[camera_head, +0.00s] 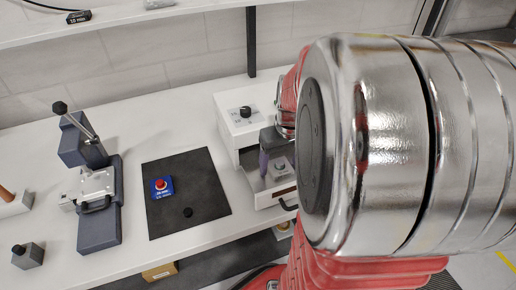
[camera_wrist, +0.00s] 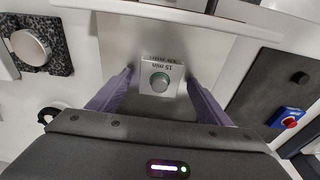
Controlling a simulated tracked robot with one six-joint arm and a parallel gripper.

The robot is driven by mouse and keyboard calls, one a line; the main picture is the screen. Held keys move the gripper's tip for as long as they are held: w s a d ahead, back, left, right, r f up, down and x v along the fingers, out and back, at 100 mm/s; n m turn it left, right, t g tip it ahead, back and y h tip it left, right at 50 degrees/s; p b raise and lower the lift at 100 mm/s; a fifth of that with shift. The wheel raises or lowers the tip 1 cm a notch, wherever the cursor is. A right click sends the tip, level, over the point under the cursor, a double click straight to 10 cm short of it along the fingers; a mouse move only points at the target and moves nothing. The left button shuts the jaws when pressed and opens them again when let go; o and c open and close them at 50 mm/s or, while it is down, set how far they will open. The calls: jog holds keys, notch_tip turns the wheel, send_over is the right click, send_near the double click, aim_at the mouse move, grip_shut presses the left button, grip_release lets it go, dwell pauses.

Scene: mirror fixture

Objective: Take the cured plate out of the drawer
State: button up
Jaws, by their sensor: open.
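The plate (camera_wrist: 151,88) is a small light square marked "15 min" with a round grey-green knob. It lies in the open drawer (camera_wrist: 215,58). In the head view the plate (camera_head: 284,177) is partly hidden by my gripper. The drawer (camera_head: 277,196) sticks out of a white box (camera_head: 240,120) with a black knob on top. My gripper (camera_wrist: 160,77) is open, its two purple fingers reaching down on either side of the plate with gaps visible. In the head view my gripper (camera_head: 269,148) shows at the drawer; my arm hides its right side.
A lever press (camera_head: 98,190) stands further left. A shelf (camera_head: 150,12) runs above the table. White table surface lies bare between press and mat.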

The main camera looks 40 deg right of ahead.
jog(key=shift+c, duration=0.2)
jog(key=c, duration=1.2)
